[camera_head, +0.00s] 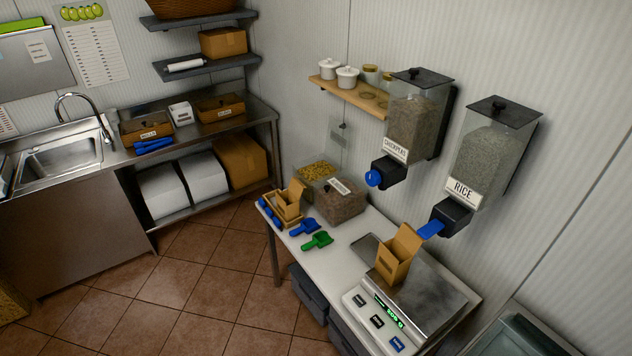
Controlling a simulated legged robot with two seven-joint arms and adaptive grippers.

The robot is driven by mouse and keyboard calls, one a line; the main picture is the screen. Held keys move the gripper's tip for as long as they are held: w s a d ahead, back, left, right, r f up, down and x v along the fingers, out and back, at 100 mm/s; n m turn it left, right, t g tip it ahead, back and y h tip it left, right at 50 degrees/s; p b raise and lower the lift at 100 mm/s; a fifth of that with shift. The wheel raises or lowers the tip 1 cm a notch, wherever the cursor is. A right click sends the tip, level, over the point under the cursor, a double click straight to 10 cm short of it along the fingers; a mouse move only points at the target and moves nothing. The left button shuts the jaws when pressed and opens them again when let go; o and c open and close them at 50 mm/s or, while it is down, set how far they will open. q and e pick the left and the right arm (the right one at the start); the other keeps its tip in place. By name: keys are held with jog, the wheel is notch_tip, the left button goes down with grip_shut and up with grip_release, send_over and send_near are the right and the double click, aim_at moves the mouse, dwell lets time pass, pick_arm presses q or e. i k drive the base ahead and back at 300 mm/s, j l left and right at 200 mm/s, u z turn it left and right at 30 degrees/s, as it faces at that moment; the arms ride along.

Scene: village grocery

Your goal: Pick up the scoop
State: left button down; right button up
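A green scoop (317,240) lies on the white table (335,262). A blue scoop (303,228) lies just behind it, a little to the left. Another blue object (269,214), perhaps a handle, is at the table's left end beside a wooden tray (284,222) holding a small cardboard box (290,200). The frame does not show which scoop the task means. Neither of my grippers shows in the head view.
A scale (424,300) with an open cardboard box (397,257) on it fills the table's near end, below the rice dispenser (484,155). The chickpea dispenser (411,122) hangs further back. Clear bins (341,203) stand behind the scoops. Tiled floor left of the table is free.

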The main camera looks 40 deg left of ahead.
aim_at(304, 228)
jog(key=k+j+z, duration=0.15)
jog(key=k+j, duration=0.6)
